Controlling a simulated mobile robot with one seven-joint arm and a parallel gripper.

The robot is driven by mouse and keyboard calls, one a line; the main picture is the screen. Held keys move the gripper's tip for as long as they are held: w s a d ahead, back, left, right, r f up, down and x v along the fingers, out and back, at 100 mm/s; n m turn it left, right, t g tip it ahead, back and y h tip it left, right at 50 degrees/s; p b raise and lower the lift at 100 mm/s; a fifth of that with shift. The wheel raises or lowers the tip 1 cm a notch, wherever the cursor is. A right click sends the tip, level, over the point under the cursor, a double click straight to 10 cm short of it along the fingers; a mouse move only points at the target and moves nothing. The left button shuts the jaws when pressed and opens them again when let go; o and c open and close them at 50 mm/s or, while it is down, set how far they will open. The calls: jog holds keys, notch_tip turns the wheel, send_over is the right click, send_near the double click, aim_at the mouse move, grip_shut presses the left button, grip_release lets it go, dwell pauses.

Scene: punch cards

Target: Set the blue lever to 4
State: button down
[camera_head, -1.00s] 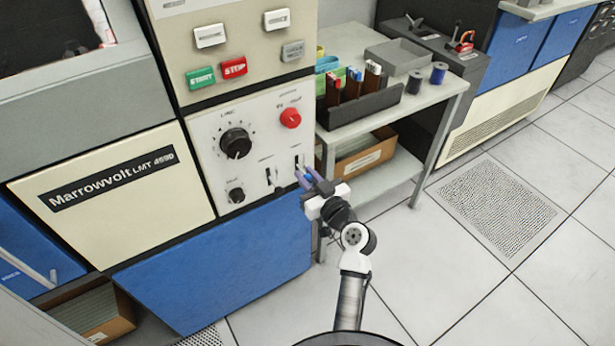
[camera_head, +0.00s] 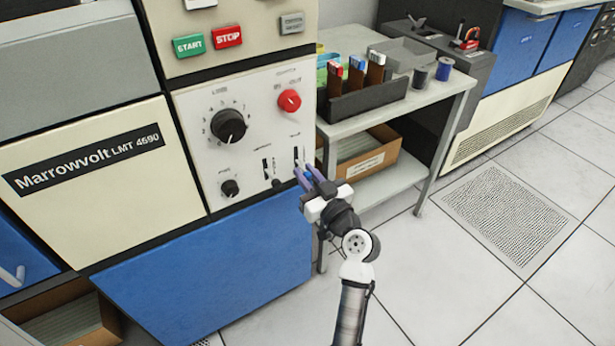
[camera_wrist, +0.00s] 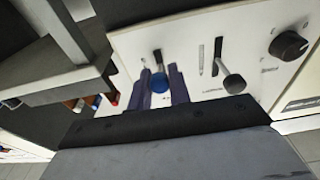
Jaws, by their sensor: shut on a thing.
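The blue lever (camera_wrist: 158,80) has a round blue knob on a thin stem in a slot of the pale control panel (camera_head: 265,110). In the wrist view its knob sits between the two purple fingers of my gripper (camera_wrist: 161,85), which are shut on it. In the head view my gripper (camera_head: 305,175) is at the panel's lower right, and the fingers mostly cover the lever. The lever's scale figures are too small to read, so its setting cannot be told.
A black lever (camera_wrist: 232,82) stands beside the blue one. The panel also holds a large black dial (camera_head: 229,126), a small black knob (camera_head: 230,188) and a red knob (camera_head: 289,100). A cart (camera_head: 455,88) with card trays stands close on the right. The floor at right is clear.

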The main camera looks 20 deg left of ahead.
jog(key=c, duration=1.3)
grip_release()
jog(key=shift+f, duration=0.2)
jog(key=shift+r, duration=0.2)
